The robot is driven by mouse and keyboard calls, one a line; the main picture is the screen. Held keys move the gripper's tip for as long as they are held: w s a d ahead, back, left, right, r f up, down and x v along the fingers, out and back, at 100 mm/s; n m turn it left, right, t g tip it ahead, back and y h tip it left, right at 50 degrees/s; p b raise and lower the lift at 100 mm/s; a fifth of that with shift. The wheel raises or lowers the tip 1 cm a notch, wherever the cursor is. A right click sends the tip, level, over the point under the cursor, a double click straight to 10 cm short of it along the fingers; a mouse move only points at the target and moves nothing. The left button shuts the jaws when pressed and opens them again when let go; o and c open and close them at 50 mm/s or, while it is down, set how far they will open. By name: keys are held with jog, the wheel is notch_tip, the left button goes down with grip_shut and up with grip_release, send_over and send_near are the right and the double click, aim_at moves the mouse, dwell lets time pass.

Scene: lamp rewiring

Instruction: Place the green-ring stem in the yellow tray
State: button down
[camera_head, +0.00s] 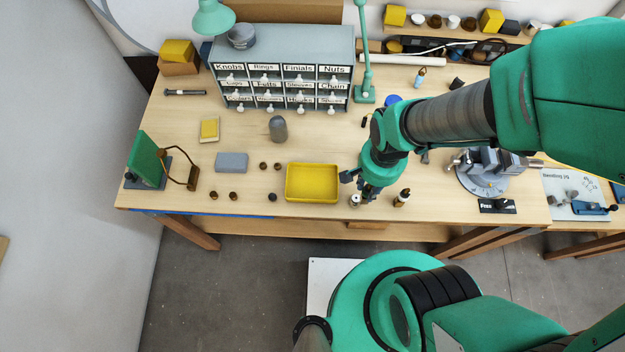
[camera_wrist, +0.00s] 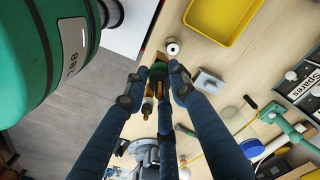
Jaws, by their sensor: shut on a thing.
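The yellow tray (camera_head: 312,197) lies empty near the table's front edge, left of my gripper. It also shows at the top of the wrist view (camera_wrist: 247,36). My gripper (camera_head: 357,189) points down over the front of the table, right of the tray. In the wrist view my gripper (camera_wrist: 156,82) is shut on a small piece with a green part (camera_wrist: 158,68), which appears to be the green-ring stem. Its lower end is partly hidden by the fingers. In the head view the stem is too small and covered to make out.
A white spool-like piece (camera_wrist: 172,46) stands close beside the held stem. An amber bottle (camera_head: 402,198) stands to the right. A vise (camera_head: 490,165) is further right. Small dark knobs (camera_head: 233,196) and a grey block (camera_head: 232,162) lie left of the tray.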

jog(key=s+a+f+b, duration=0.1)
jog(key=s+a+f, duration=0.1)
jog(key=s+a, duration=0.4)
jog(key=shift+a+f, duration=0.4)
jog(key=shift+a, duration=0.5)
jog(key=w+a, duration=0.4)
jog(key=w, duration=0.3)
jog(key=w+a+f, duration=0.1)
jog(key=w+a, duration=0.2)
jog(key=w, duration=0.4)
jog(key=shift+a+f, duration=0.2)
jog(key=shift+a, duration=0.2)
jog(key=shift+f, duration=1.8)
jog(key=shift+f, duration=0.1)
jog(key=c, duration=1.4)
grip_release()
jog(key=shift+c, duration=0.2)
